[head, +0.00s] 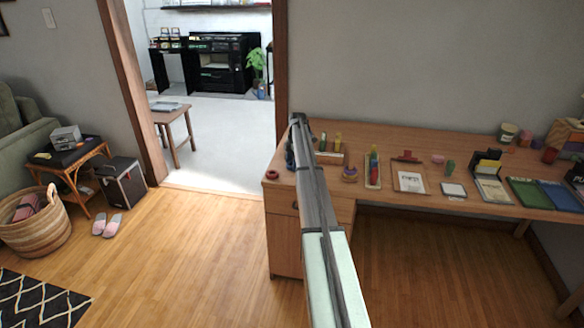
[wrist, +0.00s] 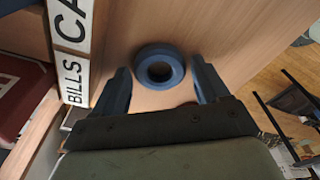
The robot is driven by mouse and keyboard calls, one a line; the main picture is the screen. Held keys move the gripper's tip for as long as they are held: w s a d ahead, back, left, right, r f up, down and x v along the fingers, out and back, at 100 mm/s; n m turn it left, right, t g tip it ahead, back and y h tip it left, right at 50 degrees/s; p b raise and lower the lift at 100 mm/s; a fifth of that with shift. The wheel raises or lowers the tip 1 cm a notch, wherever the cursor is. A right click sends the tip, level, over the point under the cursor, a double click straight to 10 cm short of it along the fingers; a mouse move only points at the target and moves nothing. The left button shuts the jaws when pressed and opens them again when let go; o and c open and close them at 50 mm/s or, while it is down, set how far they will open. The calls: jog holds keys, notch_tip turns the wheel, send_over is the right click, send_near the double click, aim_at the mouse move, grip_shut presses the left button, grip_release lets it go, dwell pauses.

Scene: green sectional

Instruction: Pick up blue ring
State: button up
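The blue ring (wrist: 160,51) lies flat on the wooden desk top (wrist: 215,28) in the wrist view. My gripper (wrist: 160,72) is open, with one finger to the left of the ring and one to the right. The ring sits between and slightly beyond the fingertips, and a gap shows on each side. Nothing is held. In the head view my arm reaches over the left end of the desk (head: 342,190); I cannot make out the blue ring there.
A white sign reading "BILLS CA" (wrist: 72,45) stands close left of my gripper in the wrist view. A red ring (head: 272,174) lies near the desk's left edge. Blocks in a tray (head: 373,170), a clipboard (head: 410,180) and books (head: 530,192) lie farther right.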

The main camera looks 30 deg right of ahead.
jog(key=c, duration=0.8)
jog(key=shift+r, duration=0.1)
jog(key=shift+r, duration=0.6)
notch_tip(320, 180, up, 8)
jog(key=s+d+r+m, duration=0.1)
jog(key=s+d+r, duration=0.1)
jog(key=s+d, duration=0.3)
jog(key=s+d+r+m, duration=0.1)
jog(key=s+d+r, duration=0.1)
jog(key=s+d, duration=0.4)
jog(key=s+d+r+m, duration=0.1)
jog(key=s+d+r, duration=0.1)
jog(key=s+d, duration=0.4)
jog(key=shift+s+d+r, duration=0.1)
jog(key=shift+s+r, duration=0.05)
jog(key=shift+s, duration=1.45)
jog(key=shift+s+a, duration=0.25)
jog(key=shift+a, duration=0.05)
jog(key=shift+a+m+t, duration=0.1)
jog(key=shift+m+t, duration=0.2)
jog(key=shift+m, duration=0.2)
